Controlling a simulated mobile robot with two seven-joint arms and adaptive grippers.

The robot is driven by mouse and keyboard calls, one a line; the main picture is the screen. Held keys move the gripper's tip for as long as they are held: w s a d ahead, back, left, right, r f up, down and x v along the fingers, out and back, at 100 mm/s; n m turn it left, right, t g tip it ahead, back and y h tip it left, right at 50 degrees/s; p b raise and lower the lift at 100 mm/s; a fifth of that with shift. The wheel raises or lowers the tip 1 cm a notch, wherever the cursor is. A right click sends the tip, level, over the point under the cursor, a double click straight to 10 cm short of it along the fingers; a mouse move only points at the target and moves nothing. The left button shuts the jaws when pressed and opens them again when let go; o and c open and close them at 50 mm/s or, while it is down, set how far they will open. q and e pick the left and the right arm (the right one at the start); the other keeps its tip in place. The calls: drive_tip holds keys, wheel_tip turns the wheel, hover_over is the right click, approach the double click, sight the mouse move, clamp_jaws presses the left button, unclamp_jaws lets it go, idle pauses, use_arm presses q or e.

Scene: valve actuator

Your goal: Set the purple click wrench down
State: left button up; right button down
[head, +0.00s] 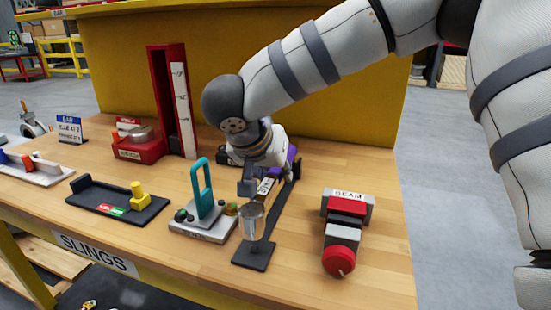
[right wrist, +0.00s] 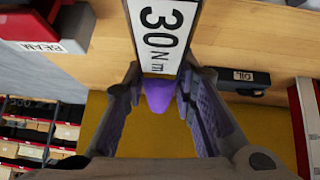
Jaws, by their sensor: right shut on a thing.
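My right gripper (right wrist: 162,80) is shut on the purple click wrench (right wrist: 158,98), its fingers on either side of the wrench in the right wrist view. A white "30 Nm" label faces that camera, with the purple part between the fingers. In the head view, the wrench's label (head: 265,187) shows below my right wrist, low over the workbench (head: 300,275). A long black holder (head: 256,256) lies beneath it, with a silver cup-like part (head: 252,220) at its near end. I cannot tell whether the wrench touches the holder. My left gripper is out of view.
A teal-handled block (head: 205,225) stands close to the left of the holder. A red and grey device marked "BEAM" (head: 345,225) is to the right. A black tray (head: 115,205) and a red stand (head: 155,105) are further left. Bare wood lies along the front edge.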

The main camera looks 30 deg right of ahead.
drive_tip(key=shift+f, duration=2)
idle(0.8)
drive_tip(key=c, duration=1.2)
unclamp_jaws()
drive_tip(key=shift+c, duration=0.2)
drive_tip(key=v, duration=1.2)
